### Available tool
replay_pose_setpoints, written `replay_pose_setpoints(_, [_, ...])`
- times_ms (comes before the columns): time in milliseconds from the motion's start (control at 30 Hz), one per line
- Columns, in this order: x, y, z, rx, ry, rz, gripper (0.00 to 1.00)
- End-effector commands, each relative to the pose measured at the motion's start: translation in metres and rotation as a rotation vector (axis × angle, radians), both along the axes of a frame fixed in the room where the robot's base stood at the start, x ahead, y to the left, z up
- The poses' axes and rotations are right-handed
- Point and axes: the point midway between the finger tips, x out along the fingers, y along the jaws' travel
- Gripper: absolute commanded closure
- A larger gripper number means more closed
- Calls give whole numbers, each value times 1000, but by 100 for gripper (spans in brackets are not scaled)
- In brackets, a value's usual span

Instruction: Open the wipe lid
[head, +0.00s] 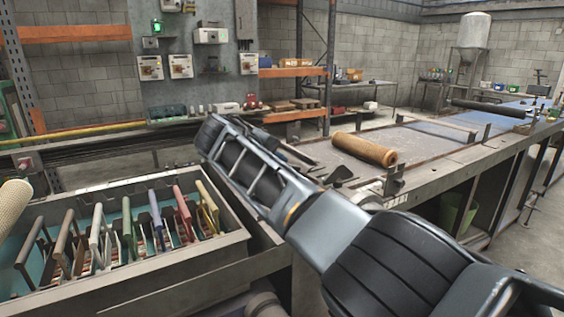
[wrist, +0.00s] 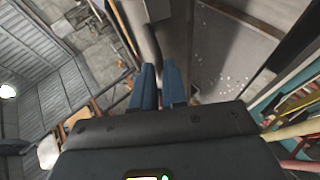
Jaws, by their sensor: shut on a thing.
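I cannot make out a wipe container or its lid in either view. In the wrist view, my gripper (wrist: 159,84) shows as two blue fingers with a narrow gap. A dark, slim bar (wrist: 153,42) runs up from between the fingertips, next to a grey panel (wrist: 173,32). The fingers are shut on this bar, though its held end is mostly hidden between them. In the head view, my arm reaches from the lower right to the centre left, and the fingertips cannot be made out there.
A grey crate (head: 180,282) with several coloured, handled tools stands at left. A tan roll (head: 364,149) lies on the long workbench (head: 440,160) at right. A green bin (head: 456,212) is under the bench. Orange-framed shelves and wall boxes stand behind.

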Motion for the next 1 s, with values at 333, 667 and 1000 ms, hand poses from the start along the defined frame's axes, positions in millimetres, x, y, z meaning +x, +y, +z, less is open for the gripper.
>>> replay_pose_setpoints(333, [-17, 27, -37, -269, -186, 6, 100])
replay_pose_setpoints(667, [-25, 39, -58, -471, -324, 6, 100])
replay_pose_setpoints(1000, [-27, 42, -68, -472, -324, 4, 100])
